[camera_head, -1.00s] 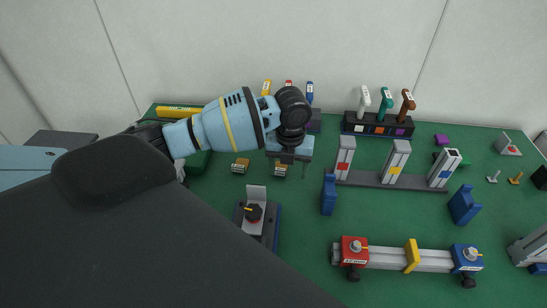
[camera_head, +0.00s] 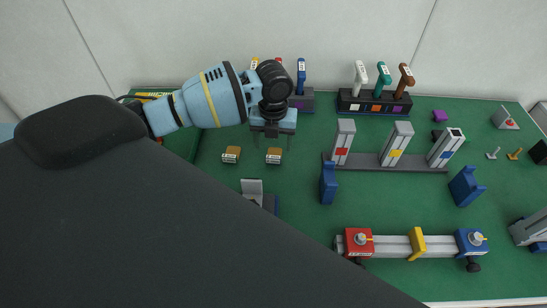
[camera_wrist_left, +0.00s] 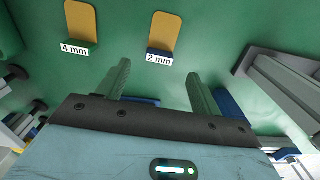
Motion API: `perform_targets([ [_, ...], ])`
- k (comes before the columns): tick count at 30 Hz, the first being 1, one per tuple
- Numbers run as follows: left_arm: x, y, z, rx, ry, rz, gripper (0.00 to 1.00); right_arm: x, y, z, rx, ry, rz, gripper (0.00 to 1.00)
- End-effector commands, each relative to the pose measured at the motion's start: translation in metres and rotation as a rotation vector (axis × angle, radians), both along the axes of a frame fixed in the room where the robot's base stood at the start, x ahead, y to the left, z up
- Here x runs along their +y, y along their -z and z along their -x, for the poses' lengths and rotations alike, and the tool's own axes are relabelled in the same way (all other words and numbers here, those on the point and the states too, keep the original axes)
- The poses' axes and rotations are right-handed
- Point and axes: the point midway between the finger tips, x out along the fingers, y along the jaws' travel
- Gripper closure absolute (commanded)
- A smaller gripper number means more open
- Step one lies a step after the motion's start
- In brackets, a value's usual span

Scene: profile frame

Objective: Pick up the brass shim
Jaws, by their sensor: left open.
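Two small brass shims lie side by side on the green mat. One brass shim (camera_head: 231,154) is at the left and the other brass shim (camera_head: 274,155) at the right. In the left wrist view the left one (camera_wrist_left: 82,22) has a "4 mm" label and the right one (camera_wrist_left: 165,30) a "2 mm" label. My left gripper (camera_head: 270,143) is open and empty, pointing down just behind the right shim. In the left wrist view its fingers (camera_wrist_left: 158,76) are spread, with the 2 mm shim ahead of them and apart from them. My right gripper is out of view.
Three grey posts (camera_head: 395,144) stand on a bar right of the gripper, with a blue block (camera_head: 328,184) in front. A rack (camera_head: 374,103) with three handled tools stands at the back. A red-and-blue clamp fixture (camera_head: 390,246) is at the front. Green mat lies bare between them.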

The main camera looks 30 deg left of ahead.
Motion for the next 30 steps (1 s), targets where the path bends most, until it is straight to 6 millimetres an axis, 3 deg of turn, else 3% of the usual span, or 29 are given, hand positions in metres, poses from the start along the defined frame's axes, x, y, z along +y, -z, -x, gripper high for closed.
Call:
perform_targets([
  [7, 0.0, 0.01, 0.0, 0.0, 0.0, -0.001, 0.35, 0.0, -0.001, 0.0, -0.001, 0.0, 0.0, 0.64],
  [18, -0.002, 0.054, 0.003, 0.0, 0.0, -0.001, 0.35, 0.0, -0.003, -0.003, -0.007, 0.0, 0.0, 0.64],
  [26, -0.001, 0.056, 0.002, -0.002, 0.0, -0.001, 0.35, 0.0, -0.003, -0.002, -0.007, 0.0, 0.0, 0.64],
  [30, -0.001, 0.056, 0.002, -0.002, 0.0, -0.001, 0.5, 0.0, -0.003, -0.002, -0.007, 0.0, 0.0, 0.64],
])
